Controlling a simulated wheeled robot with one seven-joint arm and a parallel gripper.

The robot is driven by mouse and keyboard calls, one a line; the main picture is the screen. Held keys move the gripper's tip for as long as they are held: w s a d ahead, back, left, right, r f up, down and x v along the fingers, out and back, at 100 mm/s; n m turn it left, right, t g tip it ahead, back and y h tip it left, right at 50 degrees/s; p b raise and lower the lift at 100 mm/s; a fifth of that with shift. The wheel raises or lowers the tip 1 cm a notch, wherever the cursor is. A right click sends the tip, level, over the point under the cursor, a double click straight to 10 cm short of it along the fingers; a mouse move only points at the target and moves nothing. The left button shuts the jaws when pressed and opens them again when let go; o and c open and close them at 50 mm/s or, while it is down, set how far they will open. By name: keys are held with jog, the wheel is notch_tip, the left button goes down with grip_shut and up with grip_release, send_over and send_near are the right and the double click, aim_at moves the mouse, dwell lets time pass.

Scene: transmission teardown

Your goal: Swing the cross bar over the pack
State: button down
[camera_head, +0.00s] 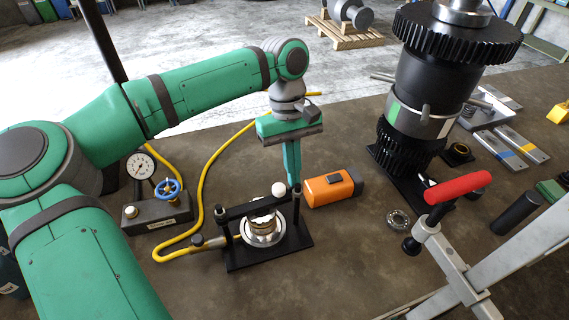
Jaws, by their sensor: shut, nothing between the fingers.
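The black cross bar (236,211) spans the small press fixture, between posts at its left and right. In the picture it passes across the upper part of the pack (262,222), a stack of pale metal rings on a round plate. A white ball knob (279,189) stands near the bar's right end. The fixture's black base plate (238,262) lies on the bench. My gripper (294,183) points down, shut and empty, with its tips just right of the knob and close to the bar's right end. I cannot tell whether it touches either.
A yellow hose (202,180) curves around the fixture's left, near a gauge block (157,213). A tall black gear shaft (420,100) and a red-handled puller (458,187) stand at right. The front bench is clear.

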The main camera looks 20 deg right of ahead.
jog(key=shift+s+d+m, duration=0.15)
jog(key=shift+s+m, duration=0.35)
jog(key=shift+s, duration=0.2)
jog(key=shift+s, duration=0.1)
